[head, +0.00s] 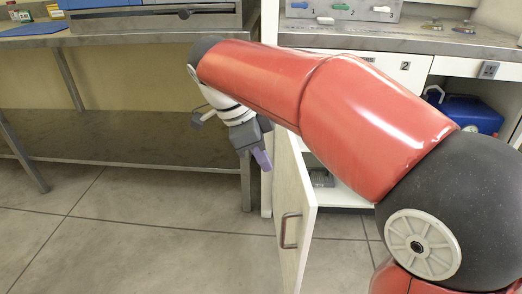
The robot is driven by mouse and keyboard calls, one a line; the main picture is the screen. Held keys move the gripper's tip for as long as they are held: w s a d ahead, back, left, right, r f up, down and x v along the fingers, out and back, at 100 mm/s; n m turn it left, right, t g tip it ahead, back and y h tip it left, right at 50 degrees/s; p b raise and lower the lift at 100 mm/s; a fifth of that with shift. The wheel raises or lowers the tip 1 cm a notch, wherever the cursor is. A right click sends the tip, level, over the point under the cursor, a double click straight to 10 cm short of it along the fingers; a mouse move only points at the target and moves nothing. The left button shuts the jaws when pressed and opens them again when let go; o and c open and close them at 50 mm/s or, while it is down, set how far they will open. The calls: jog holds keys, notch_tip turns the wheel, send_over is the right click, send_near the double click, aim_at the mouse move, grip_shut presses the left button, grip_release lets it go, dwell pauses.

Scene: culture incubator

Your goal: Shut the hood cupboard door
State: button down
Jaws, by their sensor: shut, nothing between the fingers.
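The cupboard door (292,205) is a pale panel that stands open, swung out from the cabinet towards me. Its metal bar handle (287,231) is on the face turned to the left. My gripper (262,160), with purple fingertips, is shut and empty. It points down at the left of the door's upper part, near its hinge side. I cannot tell whether the fingertips touch the door. My red arm crosses above the door and hides part of the cupboard. The cupboard's inside (340,193) shows to the right of the door, with a small dark grey object on its floor.
A steel table (120,152) with a lower shelf stands at the left. The counter (400,38) above the cupboard bears a panel (340,10) with numbered coloured knobs. A blue container (470,114) sits under the counter at right. The tiled floor left of the door is clear.

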jog(key=x, duration=0.4)
jog(key=b, duration=0.1)
send_over(299, 190)
jog(key=a, duration=0.2)
jog(key=shift+s+a+f, duration=0.2)
jog(key=shift+f, duration=0.05)
jog(key=shift+d, duration=0.1)
